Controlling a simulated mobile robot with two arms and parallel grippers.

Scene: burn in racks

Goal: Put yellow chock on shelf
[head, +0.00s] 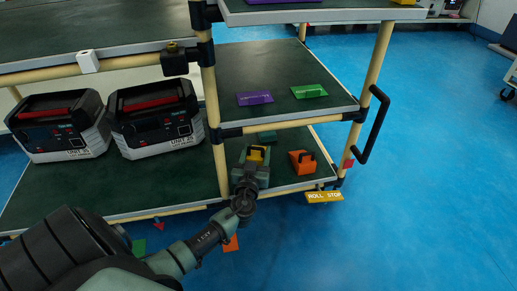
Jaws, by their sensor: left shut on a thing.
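The yellow chock (257,153) shows at the far end of my left gripper (254,162), which is shut on it. My left arm reaches from the lower left to the right end of the lower shelf (322,174). The chock is over this shelf; I cannot tell whether it touches the surface. An orange chock (302,162) sits to its right on the same shelf. A dark green block (267,137) is just behind, partly hidden. My right gripper is out of view.
The middle shelf (285,75) above holds a purple chock (254,98) and a bright green chock (309,91). Two black-and-grey units (157,118) stand at left on the lower shelf. A rack post (213,120) stands just left of my gripper.

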